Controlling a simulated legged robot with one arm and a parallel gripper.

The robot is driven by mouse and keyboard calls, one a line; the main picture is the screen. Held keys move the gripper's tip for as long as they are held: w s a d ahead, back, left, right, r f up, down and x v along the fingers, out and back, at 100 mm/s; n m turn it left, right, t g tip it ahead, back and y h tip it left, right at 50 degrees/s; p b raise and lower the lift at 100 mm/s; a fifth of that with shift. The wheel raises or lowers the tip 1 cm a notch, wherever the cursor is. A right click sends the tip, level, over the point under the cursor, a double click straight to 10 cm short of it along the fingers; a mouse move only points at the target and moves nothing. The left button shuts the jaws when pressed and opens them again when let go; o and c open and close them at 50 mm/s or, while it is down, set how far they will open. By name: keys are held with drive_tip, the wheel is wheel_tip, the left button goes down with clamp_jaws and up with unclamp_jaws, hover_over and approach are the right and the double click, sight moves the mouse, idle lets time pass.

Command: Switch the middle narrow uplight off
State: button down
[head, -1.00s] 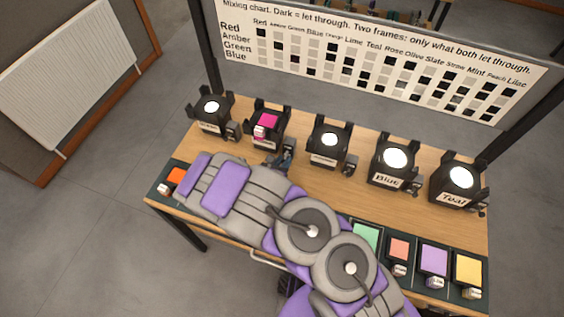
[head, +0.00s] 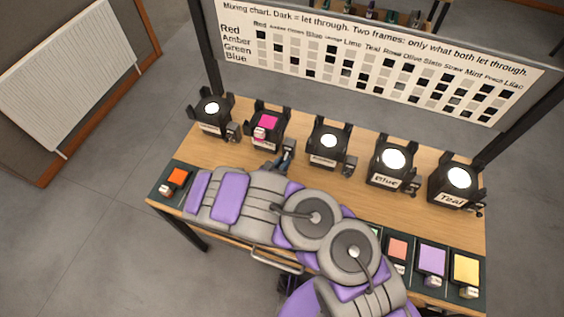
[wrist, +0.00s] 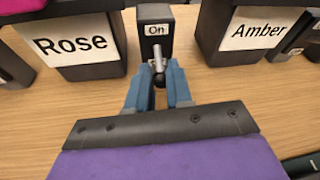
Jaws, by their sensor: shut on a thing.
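Several black uplights stand in a row on the wooden bench. The left one (head: 212,127) and the Amber one (head: 325,158) have small white lit openings; the Rose one (head: 264,143) shows a magenta top. The Blue (head: 391,178) and Teal (head: 452,197) ones have larger lit openings. A dark switch box (wrist: 153,18) stands between Rose and Amber in the wrist view, its plate reading "On"; it also shows in the head view (head: 289,147). My gripper (wrist: 158,88) is shut on the switch's metal lever (wrist: 158,58), which points toward me. The lever's tip is between the blue fingers.
The Rose housing (wrist: 75,45) and Amber housing (wrist: 255,32) stand close on either side of the switch box. Coloured frames lie along the bench's front edge, such as orange (head: 178,177) and yellow (head: 466,270). A mixing chart (head: 380,60) stands behind. Bare wood (head: 300,178) lies in front of the uplights.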

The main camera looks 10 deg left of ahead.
drive_tip(key=shift+a+f+t, duration=0.15)
drive_tip(key=shift+f+t, duration=0.05)
drive_tip(key=shift+t, duration=0.1)
drive_tip(key=shift+s, duration=0.1)
drive_tip(key=c, duration=1.1)
unclamp_jaws()
drive_tip(key=shift+a, duration=0.15)
drive_tip(key=shift+s, duration=0.25)
drive_tip(key=p+v, duration=0.4)
drive_tip(key=v, duration=1.3)
drive_tip(key=shift+w+a+p, duration=0.1)
drive_tip(key=shift+p, duration=0.3)
